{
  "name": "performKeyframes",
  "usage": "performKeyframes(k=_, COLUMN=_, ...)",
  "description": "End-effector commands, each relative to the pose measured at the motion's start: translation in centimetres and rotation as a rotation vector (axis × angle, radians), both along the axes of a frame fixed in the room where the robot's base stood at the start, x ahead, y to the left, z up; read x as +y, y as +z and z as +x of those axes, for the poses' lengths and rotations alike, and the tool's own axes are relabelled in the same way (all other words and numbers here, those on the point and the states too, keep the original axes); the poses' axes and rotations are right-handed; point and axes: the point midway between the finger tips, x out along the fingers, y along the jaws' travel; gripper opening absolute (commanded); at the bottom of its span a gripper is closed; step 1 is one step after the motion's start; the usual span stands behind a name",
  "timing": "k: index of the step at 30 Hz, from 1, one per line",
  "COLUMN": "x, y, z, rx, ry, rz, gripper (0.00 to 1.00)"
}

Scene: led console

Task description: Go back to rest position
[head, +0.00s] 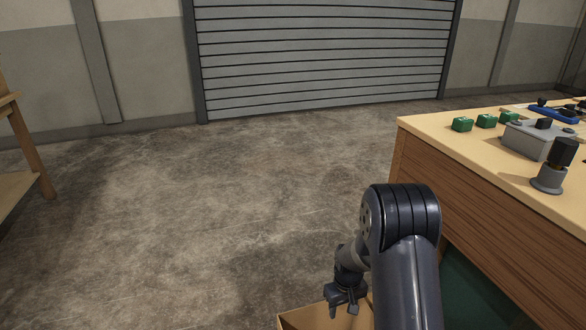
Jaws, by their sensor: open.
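My gripper (341,303) hangs at the lower middle of the head view, at the end of my dark arm.
A wooden workbench (480,190) stands on the right, close to my arm. On it are green blocks (462,124), a grey box (530,138) and a black-topped knob (549,180). The cardboard box (300,318) is at the bottom. The concrete floor (220,200) is clear.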

Motion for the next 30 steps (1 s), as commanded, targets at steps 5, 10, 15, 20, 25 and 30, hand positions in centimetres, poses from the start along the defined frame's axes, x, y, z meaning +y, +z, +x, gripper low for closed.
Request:
performKeyframes(k=5, x=0.0, y=2.1, z=0.0, rx=0.0, ry=0.0, rz=0.0, gripper=0.47)
performKeyframes(k=10, x=0.0, y=2.6, z=0.0, rx=0.001, ry=0.0, rz=0.0, gripper=0.47)
performKeyframes(k=15, x=0.0, y=2.6, z=0.0, rx=0.001, ry=0.0, rz=0.0, gripper=0.47)
performKeyframes(k=20, x=0.0, y=2.6, z=0.0, rx=0.001, ry=0.0, rz=0.0, gripper=0.47)
performKeyframes(k=25, x=0.0, y=1.8, z=0.0, rx=0.001, ry=0.0, rz=0.0, gripper=0.47)
performKeyframes(k=30, x=0.0, y=-0.4, z=-0.1, rx=0.003, ry=0.0, rz=0.0, gripper=0.47)
